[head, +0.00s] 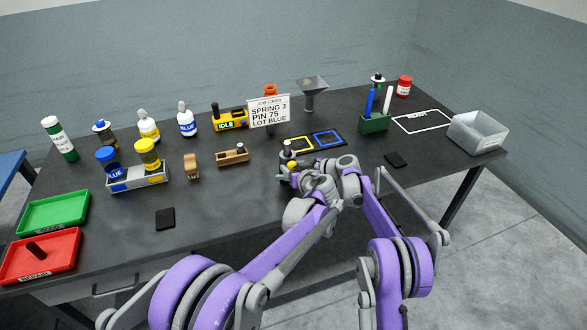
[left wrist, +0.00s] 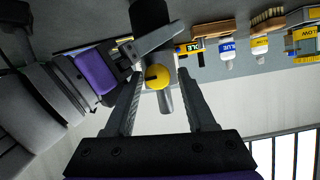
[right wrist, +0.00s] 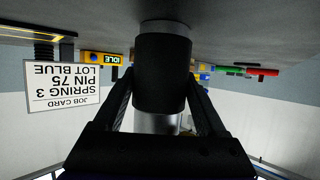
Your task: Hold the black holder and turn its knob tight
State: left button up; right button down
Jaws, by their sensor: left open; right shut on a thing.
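My left gripper (left wrist: 160,84) is open, with one finger on each side of the knob. Whether the fingers touch it cannot be told.
The job card (head: 269,111) stands just behind, reading spring 3, pin 75, lot blue. A mat with yellow and blue squares (head: 326,139) lies beside the holder. A green pen block (head: 374,124) and grey bin (head: 477,133) are right; green (head: 52,212) and red trays (head: 40,258) are far left.

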jog(key=shift+a, duration=0.15)
pick_arm(q)
jog(key=v, duration=0.8)
pick_arm(e)
grip_release()
